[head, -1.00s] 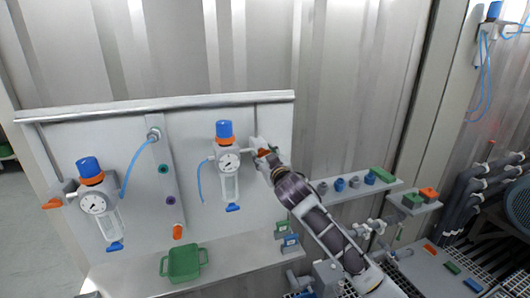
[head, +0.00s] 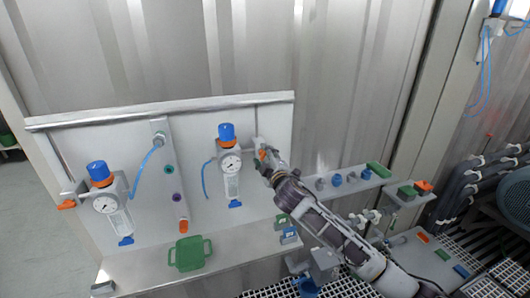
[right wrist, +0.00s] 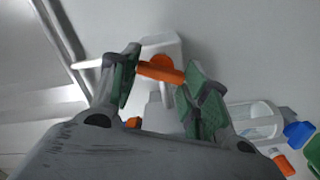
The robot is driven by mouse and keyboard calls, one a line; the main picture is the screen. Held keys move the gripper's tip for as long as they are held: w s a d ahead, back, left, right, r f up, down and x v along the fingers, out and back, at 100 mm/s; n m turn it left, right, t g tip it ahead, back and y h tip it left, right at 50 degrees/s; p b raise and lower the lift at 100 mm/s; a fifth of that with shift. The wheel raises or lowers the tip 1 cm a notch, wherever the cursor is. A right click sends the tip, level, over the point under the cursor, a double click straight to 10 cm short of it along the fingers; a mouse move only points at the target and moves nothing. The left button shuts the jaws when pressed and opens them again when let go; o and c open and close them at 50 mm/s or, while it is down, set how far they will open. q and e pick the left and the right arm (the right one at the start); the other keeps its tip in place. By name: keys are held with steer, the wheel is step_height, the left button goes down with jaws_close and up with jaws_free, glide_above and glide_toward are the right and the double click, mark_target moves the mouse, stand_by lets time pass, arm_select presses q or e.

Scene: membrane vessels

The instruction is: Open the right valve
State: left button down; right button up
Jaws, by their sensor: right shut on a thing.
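The right valve has an orange handle (head: 262,154) on a light grey body, beside the right filter regulator (head: 231,163) on the wall panel. My right gripper (head: 264,160) is at this handle, coming from the lower right. In the right wrist view the orange handle (right wrist: 160,70) lies crosswise between the green-padded fingers of my right gripper (right wrist: 158,86), which are shut on it. The right regulator's clear bowl (right wrist: 252,121) shows at the right of the wrist view. My fingers partly cover the handle in the head view. My left gripper is not in view.
The left regulator (head: 106,205) with its own orange valve handle (head: 67,204) is at the panel's left. A green crate (head: 189,254) stands on the shelf below. Small coloured parts sit on the shelf (head: 345,187) right of my arm. Blue hoses hang on the panel.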

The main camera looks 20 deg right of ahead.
steer(key=shift+n+p, duration=0.7)
steer(key=shift+n, duration=0.3)
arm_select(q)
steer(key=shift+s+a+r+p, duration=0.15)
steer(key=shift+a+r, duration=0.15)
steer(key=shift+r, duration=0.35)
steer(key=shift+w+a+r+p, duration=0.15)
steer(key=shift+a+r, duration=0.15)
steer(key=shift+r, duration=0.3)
arm_select(e)
steer(key=shift+n, duration=0.6)
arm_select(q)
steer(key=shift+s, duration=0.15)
arm_select(e)
steer(key=shift+f, duration=0.1)
steer(key=o, duration=1)
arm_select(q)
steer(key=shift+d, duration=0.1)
arm_select(e)
steer(key=shift+s, duration=0.15)
steer(key=shift+s+d, duration=0.15)
steer(key=shift+s, duration=5.65)
